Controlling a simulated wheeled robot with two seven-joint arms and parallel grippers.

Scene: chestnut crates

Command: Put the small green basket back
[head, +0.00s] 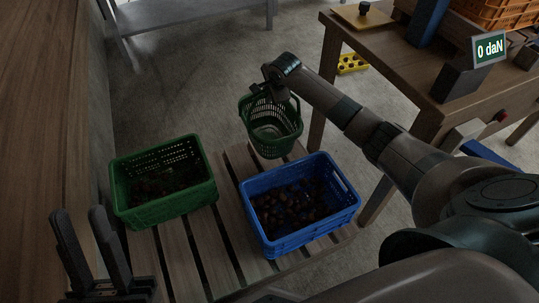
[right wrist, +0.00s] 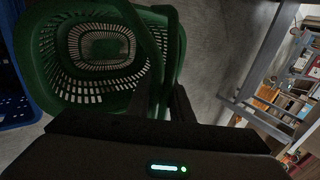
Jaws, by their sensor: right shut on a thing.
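The small green basket (head: 272,128) hangs from my right gripper (head: 270,93), which is shut on its handle, in the head view. The basket is round with slotted walls and looks empty. It is above or beside the far end of the slatted bench, behind the blue crate; I cannot tell whether it touches the bench. In the right wrist view I look down into the basket (right wrist: 45,75), with its handle rising to my gripper (right wrist: 165,100). My left gripper (head: 88,215) is open and empty at the lower left.
A green crate (head: 170,207) and a blue crate (head: 310,233), both holding chestnuts, stand on the slatted bench (head: 205,250). A wooden table (head: 400,78) with a display reading 0 daN (head: 489,50) is at the right. A grey bench (head: 190,15) stands at the back.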

